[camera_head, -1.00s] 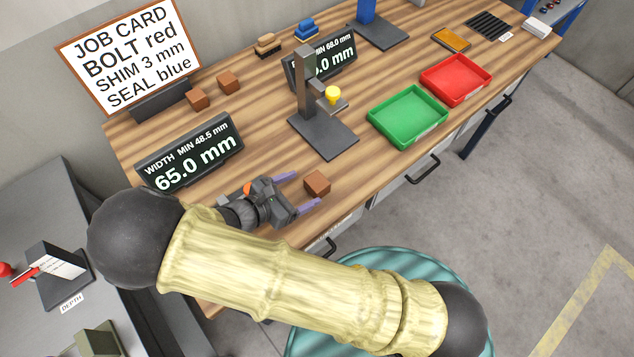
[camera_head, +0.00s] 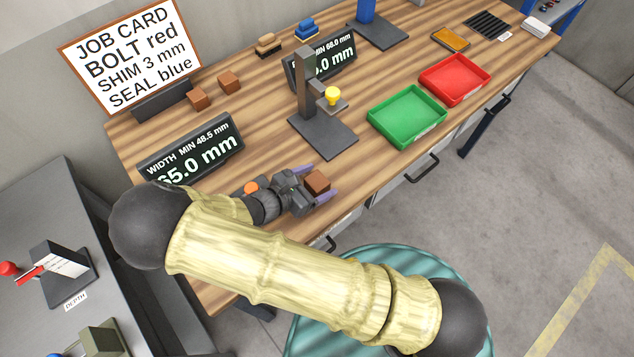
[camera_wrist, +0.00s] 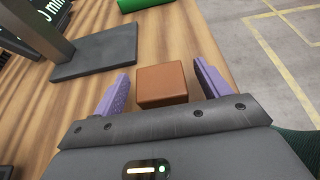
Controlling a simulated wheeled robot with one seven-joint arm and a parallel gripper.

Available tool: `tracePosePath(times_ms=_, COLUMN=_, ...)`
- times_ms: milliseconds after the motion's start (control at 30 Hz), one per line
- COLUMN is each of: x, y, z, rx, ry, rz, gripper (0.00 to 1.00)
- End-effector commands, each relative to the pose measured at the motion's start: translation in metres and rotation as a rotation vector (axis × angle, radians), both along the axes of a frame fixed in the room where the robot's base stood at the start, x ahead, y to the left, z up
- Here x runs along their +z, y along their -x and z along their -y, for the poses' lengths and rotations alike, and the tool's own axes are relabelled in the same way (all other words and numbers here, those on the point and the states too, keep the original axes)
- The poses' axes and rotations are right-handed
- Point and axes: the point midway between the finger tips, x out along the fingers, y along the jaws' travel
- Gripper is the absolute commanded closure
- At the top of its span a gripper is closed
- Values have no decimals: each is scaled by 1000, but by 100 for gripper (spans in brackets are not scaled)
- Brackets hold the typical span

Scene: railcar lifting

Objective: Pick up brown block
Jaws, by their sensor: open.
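A brown block (camera_head: 317,181) sits on the wooden bench near its front edge. In the wrist view the brown block (camera_wrist: 162,84) lies between the two purple fingers, with a gap visible on each side. My gripper (camera_head: 322,183) is open around the block; in the wrist view its fingers (camera_wrist: 160,88) stand to the left and right of it. Two more brown blocks, one (camera_head: 198,98) and another (camera_head: 229,82), sit at the back left near the job card.
A gauge stand (camera_head: 322,134) with a yellow knob stands behind the block. A green tray (camera_head: 372,119) and a red tray (camera_head: 424,82) lie to the right. A width display (camera_head: 190,150) is at the left. The bench's front edge is close to the block.

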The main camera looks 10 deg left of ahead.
Motion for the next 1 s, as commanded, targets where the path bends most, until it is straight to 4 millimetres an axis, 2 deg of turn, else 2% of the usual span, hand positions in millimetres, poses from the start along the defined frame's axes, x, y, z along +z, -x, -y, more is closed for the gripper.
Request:
tracePosePath(times_ms=200, x=0, y=0, z=0, rx=0, ry=0, rz=0, gripper=26)
tracePosePath(times_ms=467, x=0, y=0, z=0, rx=0, ry=0, rz=0, gripper=76)
tracePosePath(times_ms=767, x=2, y=0, z=0, rx=0, ry=-1, rz=1, gripper=76)
tracePosePath(times_ms=1000, x=22, y=0, z=-1, rx=-1, ry=-4, rz=2, gripper=76)
